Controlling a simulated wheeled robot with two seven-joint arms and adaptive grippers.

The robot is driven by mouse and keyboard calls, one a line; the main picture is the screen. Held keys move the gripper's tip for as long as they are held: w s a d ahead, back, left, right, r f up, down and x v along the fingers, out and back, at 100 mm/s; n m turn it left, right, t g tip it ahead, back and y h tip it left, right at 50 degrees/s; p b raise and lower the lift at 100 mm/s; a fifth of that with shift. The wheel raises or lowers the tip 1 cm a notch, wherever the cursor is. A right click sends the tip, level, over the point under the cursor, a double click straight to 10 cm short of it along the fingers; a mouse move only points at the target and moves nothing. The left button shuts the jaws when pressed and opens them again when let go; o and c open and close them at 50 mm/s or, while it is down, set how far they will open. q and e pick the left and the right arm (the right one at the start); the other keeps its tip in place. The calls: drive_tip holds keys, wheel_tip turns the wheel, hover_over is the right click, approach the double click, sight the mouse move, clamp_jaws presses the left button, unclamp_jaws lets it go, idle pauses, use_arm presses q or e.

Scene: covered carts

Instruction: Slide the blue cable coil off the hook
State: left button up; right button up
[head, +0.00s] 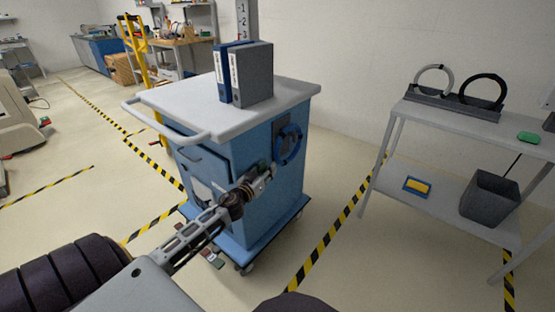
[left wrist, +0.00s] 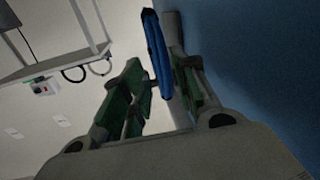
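The blue cable coil (head: 291,145) hangs on the right side of the blue cart (head: 279,182). My left gripper (head: 264,170) is just below and left of the coil in the head view. In the left wrist view the coil (left wrist: 157,48) shows edge-on between the green-padded fingers of the left gripper (left wrist: 160,88), which stand apart. A grey bar (left wrist: 177,55), perhaps the hook, runs beside the coil, near the right finger. I cannot tell whether a finger touches the coil. My right gripper is not in view.
Two binders (head: 243,75) stand on the cart's top. A grey shelf table (head: 452,120) at the right holds a rack with a white ring (head: 433,68) and a black ring (head: 483,77). A grey bin (head: 489,198) is on its lower shelf. The floor between is free.

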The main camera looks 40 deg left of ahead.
sight(276, 159)
use_arm(q)
drive_tip(key=shift+w+a, duration=0.1)
drive_tip(key=shift+w, duration=1.1)
drive_tip(key=shift+w+a, duration=0.1)
drive_tip(key=shift+w, duration=0.75)
drive_tip(key=shift+w+a+b, duration=0.1)
drive_tip(key=shift+w+b, duration=0.3)
drive_tip(key=shift+w, duration=1.35)
drive_tip(key=shift+w+a, duration=0.1)
drive_tip(key=shift+w, duration=0.35)
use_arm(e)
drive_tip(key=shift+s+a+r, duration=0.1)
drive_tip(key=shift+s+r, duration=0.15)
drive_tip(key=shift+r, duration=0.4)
use_arm(q)
drive_tip(key=shift+c, duration=0.4)
